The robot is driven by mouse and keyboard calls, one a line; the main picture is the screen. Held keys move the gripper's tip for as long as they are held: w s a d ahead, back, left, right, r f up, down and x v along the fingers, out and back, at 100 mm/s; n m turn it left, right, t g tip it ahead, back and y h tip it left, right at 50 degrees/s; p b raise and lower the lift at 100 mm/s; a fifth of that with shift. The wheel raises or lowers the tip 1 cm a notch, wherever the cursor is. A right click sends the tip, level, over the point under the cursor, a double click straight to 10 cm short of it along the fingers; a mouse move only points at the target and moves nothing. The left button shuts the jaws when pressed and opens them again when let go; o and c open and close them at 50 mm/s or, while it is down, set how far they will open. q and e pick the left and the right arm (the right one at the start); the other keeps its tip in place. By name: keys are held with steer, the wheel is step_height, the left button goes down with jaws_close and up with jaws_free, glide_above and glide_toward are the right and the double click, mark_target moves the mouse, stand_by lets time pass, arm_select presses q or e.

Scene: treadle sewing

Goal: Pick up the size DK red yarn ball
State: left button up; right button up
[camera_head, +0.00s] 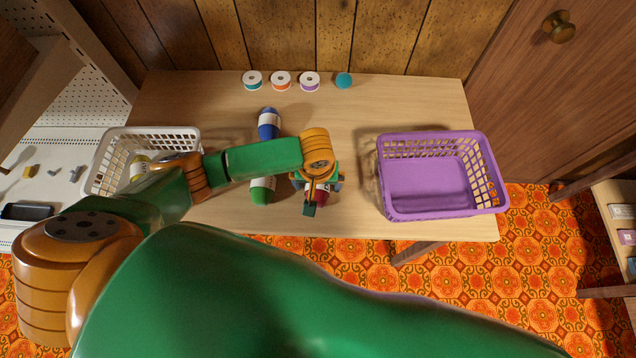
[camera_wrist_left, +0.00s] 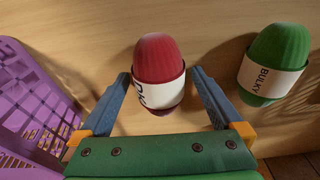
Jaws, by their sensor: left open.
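The red yarn ball (camera_wrist_left: 160,55) lies on the table with a white label band around it. The label's dark lettering is turned sideways and looks like DK. In the wrist view my left gripper (camera_wrist_left: 159,88) is open, with one blue-grey finger on each side of the ball. Visible gaps separate both fingers from the yarn. In the head view my left gripper (camera_head: 316,190) is over the ball and hides most of it; a bit of red (camera_head: 322,198) shows. My right gripper is not in view.
A green yarn ball labelled BULKY (camera_wrist_left: 272,62) lies close beside it. A blue yarn ball (camera_head: 268,122) lies behind. A purple basket (camera_head: 440,211) stands right, a white basket (camera_head: 110,150) left. Several small spools (camera_head: 281,80) line the back. The table's back right is clear.

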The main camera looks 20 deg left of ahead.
arm_select(q)
steer(key=shift+s+r, duration=0.15)
steer(key=shift+s, duration=0.05)
steer(key=c, duration=0.8)
steer(key=shift+w, duration=0.1)
steer(key=c, duration=0.6)
